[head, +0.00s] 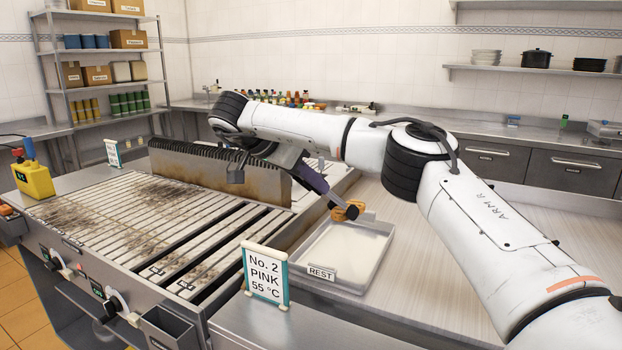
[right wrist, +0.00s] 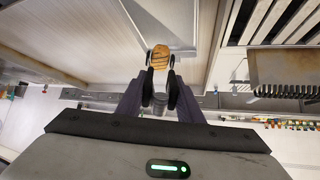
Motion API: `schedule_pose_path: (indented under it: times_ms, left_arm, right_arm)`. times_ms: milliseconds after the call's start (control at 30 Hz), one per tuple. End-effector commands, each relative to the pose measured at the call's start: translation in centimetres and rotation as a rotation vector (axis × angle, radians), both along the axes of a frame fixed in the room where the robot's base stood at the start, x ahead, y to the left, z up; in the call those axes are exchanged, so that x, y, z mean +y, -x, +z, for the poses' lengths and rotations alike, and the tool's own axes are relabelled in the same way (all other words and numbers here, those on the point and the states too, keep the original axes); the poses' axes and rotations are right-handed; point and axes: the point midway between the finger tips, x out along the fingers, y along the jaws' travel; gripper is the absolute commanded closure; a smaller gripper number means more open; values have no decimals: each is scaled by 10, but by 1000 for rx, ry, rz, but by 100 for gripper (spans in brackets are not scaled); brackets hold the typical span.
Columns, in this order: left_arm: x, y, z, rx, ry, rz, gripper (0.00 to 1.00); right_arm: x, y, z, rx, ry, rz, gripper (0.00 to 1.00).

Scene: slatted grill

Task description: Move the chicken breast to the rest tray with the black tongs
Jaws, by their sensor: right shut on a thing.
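The chicken breast (head: 353,207) is a small tan-brown piece with darker stripes, at the far edge of the rest tray in the head view. In the head view my right gripper (head: 343,209) points down towards the tray. The rest tray (head: 340,258) is a shallow metal tray labelled REST, its floor empty. I cannot tell the chicken's height above it. My left gripper is out of view.
The slatted grill (head: 130,215) lies left, with a sooty upright guard (head: 215,172) behind it. A sign (head: 265,273) reading No. 2 PINK 55 °C stands at the tray's front left. A yellow container (head: 34,179) is at the far left. The counter right of the tray is clear.

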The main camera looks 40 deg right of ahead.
Motion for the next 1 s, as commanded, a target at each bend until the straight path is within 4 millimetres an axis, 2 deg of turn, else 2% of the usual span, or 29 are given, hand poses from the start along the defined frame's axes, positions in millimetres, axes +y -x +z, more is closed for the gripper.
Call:
schedule_pose_path:
  times_ms: [267,700,1000]
  left_arm:
    - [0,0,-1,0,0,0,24]
    - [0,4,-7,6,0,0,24]
    - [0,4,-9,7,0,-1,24]
  right_arm:
    - [0,0,-7,-1,2,1,100]
    - [0,0,-49,0,4,0,100]
    - [-1,0,-70,-1,6,-1,100]
